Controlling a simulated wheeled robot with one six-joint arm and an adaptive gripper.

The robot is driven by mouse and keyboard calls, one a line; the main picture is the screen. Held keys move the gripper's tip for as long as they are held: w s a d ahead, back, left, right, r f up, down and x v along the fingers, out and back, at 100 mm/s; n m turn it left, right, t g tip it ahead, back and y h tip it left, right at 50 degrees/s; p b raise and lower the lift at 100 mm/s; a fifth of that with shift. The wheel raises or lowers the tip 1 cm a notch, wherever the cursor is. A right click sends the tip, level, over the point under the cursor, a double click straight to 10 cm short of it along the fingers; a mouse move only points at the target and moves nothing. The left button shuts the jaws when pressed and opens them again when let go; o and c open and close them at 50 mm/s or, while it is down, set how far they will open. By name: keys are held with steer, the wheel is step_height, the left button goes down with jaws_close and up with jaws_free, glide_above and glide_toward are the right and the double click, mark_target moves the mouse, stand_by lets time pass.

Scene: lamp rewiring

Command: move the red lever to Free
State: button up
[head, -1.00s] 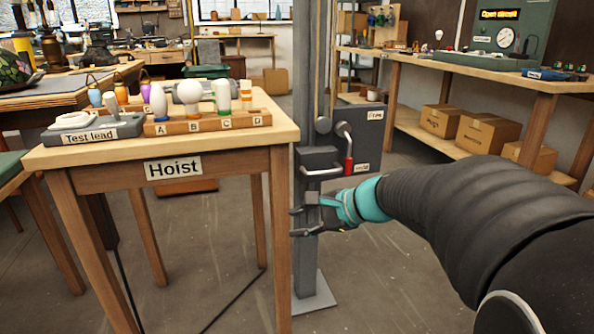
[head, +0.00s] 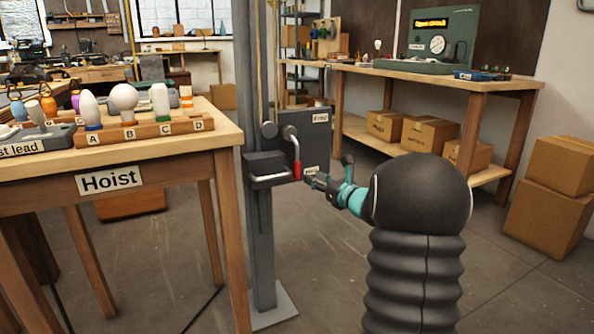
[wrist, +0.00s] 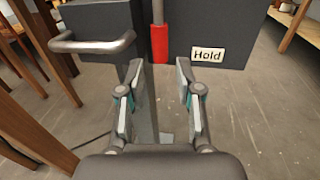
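The red lever (head: 297,170) hangs down from its pivot on the dark box of the hoist post, its red end by the Hold label (wrist: 208,54). The Free label (head: 320,117) is higher on the box, to the right. In the wrist view the red grip (wrist: 159,43) is upright and centred, just beyond the fingertips. My gripper (wrist: 161,68) is open and empty, one finger to each side of the grip's line. In the head view my gripper (head: 328,170) is just right of the lever; contact cannot be told.
A metal bar handle (wrist: 92,45) sticks out left of the lever. The Hoist table (head: 150,158) with bulbs in a wooden rack (head: 150,131) stands left of the post (head: 258,240). A workbench (head: 440,82) is behind at right. Floor right of the post is clear.

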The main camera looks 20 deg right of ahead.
mark_target(299, 170)
steer(key=x, duration=0.9)
steer(key=shift+w+a, duration=0.1)
steer(key=shift+w, duration=0.1)
jaws_close()
